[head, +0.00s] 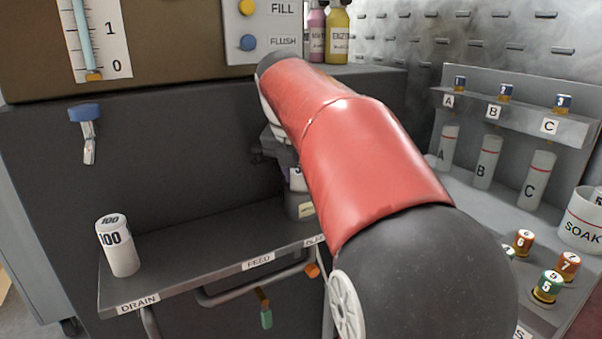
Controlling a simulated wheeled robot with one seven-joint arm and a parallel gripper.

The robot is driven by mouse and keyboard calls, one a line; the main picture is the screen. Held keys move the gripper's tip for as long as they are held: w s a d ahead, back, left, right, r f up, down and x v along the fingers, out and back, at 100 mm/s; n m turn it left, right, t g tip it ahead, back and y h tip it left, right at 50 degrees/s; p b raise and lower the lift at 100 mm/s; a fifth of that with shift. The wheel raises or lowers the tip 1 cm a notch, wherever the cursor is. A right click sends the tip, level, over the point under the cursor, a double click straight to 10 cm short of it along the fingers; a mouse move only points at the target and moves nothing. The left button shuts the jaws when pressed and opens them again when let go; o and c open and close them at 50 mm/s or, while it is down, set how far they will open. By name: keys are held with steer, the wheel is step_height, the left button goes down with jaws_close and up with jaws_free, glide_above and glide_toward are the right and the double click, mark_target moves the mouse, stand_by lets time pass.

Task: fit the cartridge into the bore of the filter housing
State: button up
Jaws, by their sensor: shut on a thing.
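My red arm reaches across the middle of the head view to my gripper (289,157), which is mostly hidden behind the arm. It is shut on a pale cartridge (297,181), of which a small part with a dark mark shows below the jaws. The grey filter housing (300,208) with a yellowish label stands on the shelf, directly below the cartridge in the picture. The arm covers its right side. I cannot tell whether the cartridge's lower end is in the bore or just above it.
A white cylinder marked 100 (118,246) stands at the shelf's (190,246) left end. A blue-handled tap (86,118) hangs above. Coloured valves sit under the front edge. At right are a rack (515,115) with tubes A, B, C, a SOAK cup (583,222) and several small numbered vials.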

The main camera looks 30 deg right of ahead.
steer(key=shift+s+f, duration=0.1)
steer(key=shift+f, duration=0.65)
steer(key=o, duration=1.1)
steer(key=shift+f+b, duration=0.15)
steer(key=shift+b, duration=0.15)
steer(key=d+p+v, duration=0.1)
steer(key=p+v, duration=0.3)
steer(key=v, duration=1)
steer(key=s+a+f+m+t+y, duration=0.1)
steer(key=s+a+f+m, duration=0.2)
steer(key=s+f+m, duration=0.2)
steer(key=s+a+f+m+t+y, duration=0.1)
steer(key=s+a+f+m, duration=0.3)
steer(key=f+m, duration=0.7)
steer(key=s+a+f+m+y, duration=0.1)
steer(key=s+a+f+m, duration=0.2)
steer(key=s+f+m, duration=0.4)
steer(key=shift+s+a+f+m+t, duration=0.2)
steer(key=shift+f+m, duration=0.15)
steer(key=shift+m, duration=0.45)
steer(key=shift+s+a+f+m+t, duration=0.15)
steer(key=shift+f+m, duration=0.25)
steer(key=shift+m, duration=0.4)
steer(key=shift+d, duration=0.1)
